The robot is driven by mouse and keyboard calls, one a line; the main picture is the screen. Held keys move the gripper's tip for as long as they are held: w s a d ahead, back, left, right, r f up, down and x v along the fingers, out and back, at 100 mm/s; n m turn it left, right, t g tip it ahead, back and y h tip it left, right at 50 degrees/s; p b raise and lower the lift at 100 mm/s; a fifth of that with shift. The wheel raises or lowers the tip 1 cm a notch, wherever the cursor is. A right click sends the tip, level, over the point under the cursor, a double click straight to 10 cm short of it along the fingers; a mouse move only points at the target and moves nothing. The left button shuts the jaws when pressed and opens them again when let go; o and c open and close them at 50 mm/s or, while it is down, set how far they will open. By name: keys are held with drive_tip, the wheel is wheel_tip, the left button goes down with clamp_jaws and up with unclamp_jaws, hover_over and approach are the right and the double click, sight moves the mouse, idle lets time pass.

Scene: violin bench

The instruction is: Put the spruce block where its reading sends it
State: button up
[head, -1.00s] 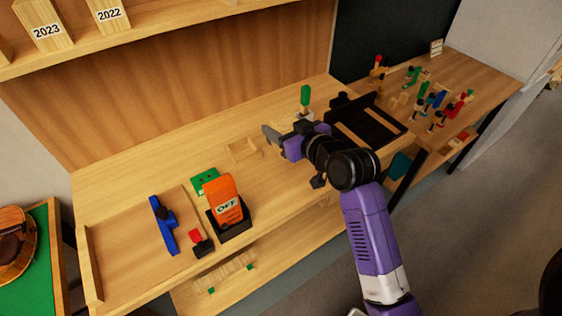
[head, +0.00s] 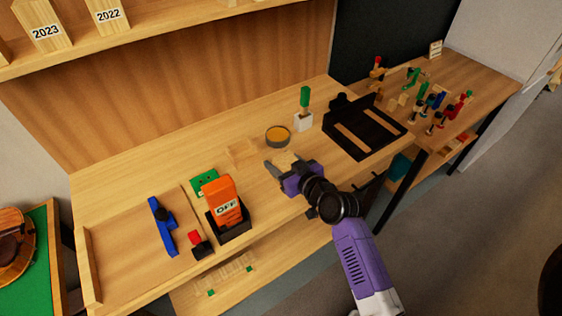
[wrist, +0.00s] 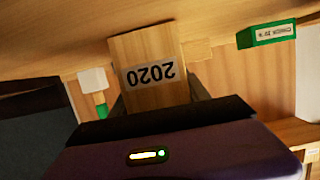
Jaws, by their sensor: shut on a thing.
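The spruce block (head: 286,159) is held between the fingers of my gripper (head: 286,164), over the middle of the bench. In the wrist view the block (wrist: 150,50) is pale wood with a white label, upside down, that looks like 2020. My gripper (wrist: 160,98) is shut on it. The orange meter (head: 222,199) stands in a black holder left of my gripper, and its face shows OFF. A green card (head: 204,182) lies behind the meter; a green labelled piece (wrist: 266,36) shows in the wrist view, its small print hard to read.
Blocks marked 2023 (head: 47,31) and 2022 (head: 109,15) stand on the upper shelf. A shallow wooden tray (head: 241,152), a round tin (head: 278,135), a white pot (head: 303,122) and a black tray (head: 340,143) sit nearby. A blue tool (head: 162,225) lies at left.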

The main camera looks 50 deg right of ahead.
drive_tip(key=shift+f, duration=0.15)
drive_tip(key=o, duration=1.5)
